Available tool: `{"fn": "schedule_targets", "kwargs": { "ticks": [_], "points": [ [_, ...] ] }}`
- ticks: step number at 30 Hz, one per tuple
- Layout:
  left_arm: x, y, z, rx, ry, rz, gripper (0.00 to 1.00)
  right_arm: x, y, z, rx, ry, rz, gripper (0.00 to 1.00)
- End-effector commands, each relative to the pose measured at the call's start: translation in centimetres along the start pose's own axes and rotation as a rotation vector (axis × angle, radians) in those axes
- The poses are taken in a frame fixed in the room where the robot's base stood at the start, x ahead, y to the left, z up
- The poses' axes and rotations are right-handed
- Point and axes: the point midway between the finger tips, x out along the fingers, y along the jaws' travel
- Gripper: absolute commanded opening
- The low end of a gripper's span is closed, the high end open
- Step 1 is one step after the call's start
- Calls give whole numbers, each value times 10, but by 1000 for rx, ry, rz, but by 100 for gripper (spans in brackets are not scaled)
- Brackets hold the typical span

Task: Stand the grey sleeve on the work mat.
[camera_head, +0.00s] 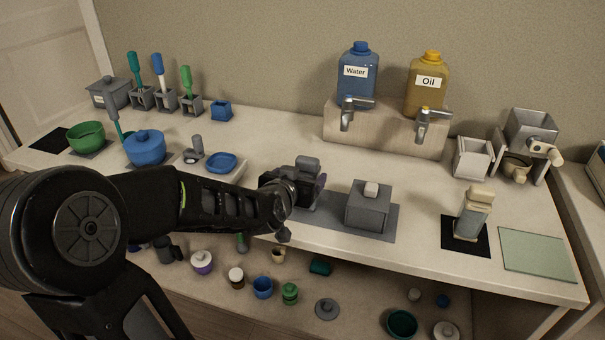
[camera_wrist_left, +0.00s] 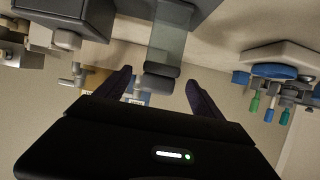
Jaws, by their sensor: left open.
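A tall grey, partly see-through piece, which looks like the grey sleeve (camera_head: 308,164), stands upright by the left end of the grey base mat (camera_head: 383,230). In the left wrist view, which is upside down, its see-through body (camera_wrist_left: 168,40) and grey block top (camera_wrist_left: 160,80) lie between the fingers. My left gripper (camera_head: 296,192) is open around it, and its fingers (camera_wrist_left: 160,88) show a gap on each side. The gripper hides its lower part in the head view. The pale green mat, seemingly the work mat (camera_head: 537,254), lies bare at the front right.
A grey lidded warmer (camera_head: 367,208) stands right of my left gripper. A cream-topped cartridge (camera_head: 473,214) stands on a black mat (camera_head: 453,243) beside the green mat. Water (camera_head: 357,75) and oil (camera_head: 427,85) jugs stand behind. Several small pots sit on the lower shelf.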

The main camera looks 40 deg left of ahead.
Motion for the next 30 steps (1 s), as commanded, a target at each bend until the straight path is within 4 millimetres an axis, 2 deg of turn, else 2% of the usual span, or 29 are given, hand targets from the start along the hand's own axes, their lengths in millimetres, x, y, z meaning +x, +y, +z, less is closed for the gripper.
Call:
{"fn": "schedule_targets", "kwargs": {
  "ticks": [18,30],
  "points": [
    [-25,0,-1,-1,1,-1,78,-7,-3,0,0,0,0,36],
    [-27,0,0,0,0,0,78,-7,-3,0,0,0,0,36]
  ]
}}
